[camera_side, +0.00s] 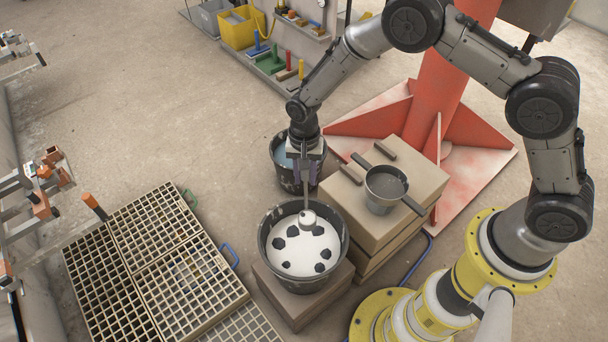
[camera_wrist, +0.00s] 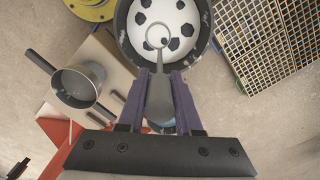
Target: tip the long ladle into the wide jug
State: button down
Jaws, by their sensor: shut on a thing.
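My gripper (camera_side: 306,165) has purple fingers, shut on the handle of the long ladle (camera_side: 306,190). The ladle hangs about upright, its small round bowl (camera_side: 307,217) at the white surface in a black bucket; I cannot tell how deep it sits. In the wrist view, my gripper (camera_wrist: 160,82) grips the grey handle, and the ladle's bowl (camera_wrist: 158,37) shows over the bucket. The likely wide jug is a grey round vessel (camera_side: 385,188) with two bar handles, upright on a tan box right of my gripper. It also shows in the wrist view (camera_wrist: 72,84); its inside looks grey.
The black bucket (camera_side: 264,245) holds white liquid with dark patches and stands on a box. Another dark bucket (camera_side: 284,178) with bluish contents is behind it. The tan box (camera_side: 372,228) carries the vessel. Grid racks (camera_side: 150,255) lie left. A red column base (camera_side: 465,160) stands right.

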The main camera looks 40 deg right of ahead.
jog(key=s+d+r+m, duration=0.2)
jog(key=d+m, duration=0.2)
jog(key=d, duration=0.7)
jog(key=s+d+r+m, duration=0.1)
jog(key=s+d+m, duration=0.2)
jog(key=d, duration=0.9)
jog(key=s+d+r+m, duration=0.2)
jog(key=d+m, duration=0.2)
jog(key=d, duration=0.7)
jog(key=shift+a+f+h, duration=1.45)
jog(key=shift+a+h, duration=1.15)
jog(key=shift+a, duration=1)
jog(key=shift+a+f+h, duration=1.4)
jog(key=shift+a+h, duration=1.2)
jog(key=shift+a, duration=1)
jog(key=a+f+h, duration=0.7)
jog(key=f+h, duration=0.2)
jog(key=f, duration=0.4)
jog(key=shift+s+h, duration=0.15)
jog(key=shift+h, duration=0.25)
jog(key=shift+f, duration=0.2)
